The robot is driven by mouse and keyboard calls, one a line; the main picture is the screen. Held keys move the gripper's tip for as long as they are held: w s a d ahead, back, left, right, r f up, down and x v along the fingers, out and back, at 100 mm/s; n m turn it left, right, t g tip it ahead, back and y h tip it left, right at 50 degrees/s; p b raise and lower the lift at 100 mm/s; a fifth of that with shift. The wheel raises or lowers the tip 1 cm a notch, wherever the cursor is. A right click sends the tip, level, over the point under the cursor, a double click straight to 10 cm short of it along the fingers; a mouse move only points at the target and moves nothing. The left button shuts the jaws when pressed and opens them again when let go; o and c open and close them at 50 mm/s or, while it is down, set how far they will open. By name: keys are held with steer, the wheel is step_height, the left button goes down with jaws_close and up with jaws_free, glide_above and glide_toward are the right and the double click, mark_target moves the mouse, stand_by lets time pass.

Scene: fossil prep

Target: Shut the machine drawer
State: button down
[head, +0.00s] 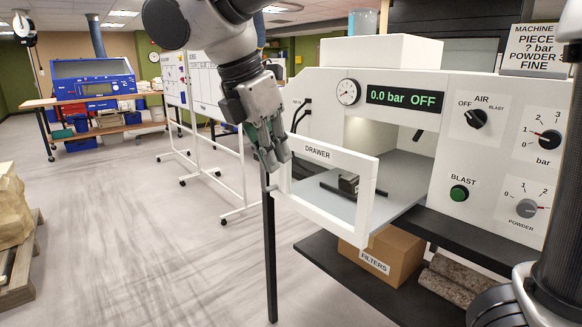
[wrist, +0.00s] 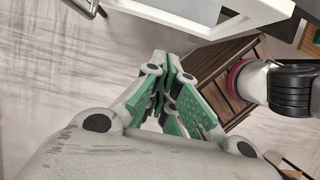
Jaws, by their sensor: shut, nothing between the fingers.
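The machine (head: 400,85) is a white cabinet with a gauge, a display reading "0.0 bar OFF", knobs and a green button. Its drawer (head: 362,205) is pulled out towards the left, with a white frame front labelled "DRAWER". A small dark object (head: 348,184) lies inside on the drawer floor. My gripper (head: 272,160) is shut and empty, pointing down just outside the drawer front at its left end. I cannot tell whether it touches the front. In the wrist view my gripper (wrist: 172,85) has its green pads together, and a white frame edge (wrist: 200,18) shows beyond.
A cardboard box labelled "FILTERS" (head: 382,255) and rolled material (head: 455,285) sit on the shelf below. A dark table leg (head: 270,260) stands under my gripper. White boards on wheeled stands (head: 205,90) are behind.

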steer(key=shift+w+d+f, duration=0.7)
steer(key=shift+d+f, duration=0.3)
steer(key=shift+f, duration=0.45)
steer(key=shift+w+d+f, duration=0.7)
steer(key=shift+d+f, duration=0.35)
steer(key=shift+f, duration=0.4)
steer(key=shift+w+d+f, duration=0.7)
steer(key=shift+d+f, duration=0.3)
steer(key=shift+f, duration=0.45)
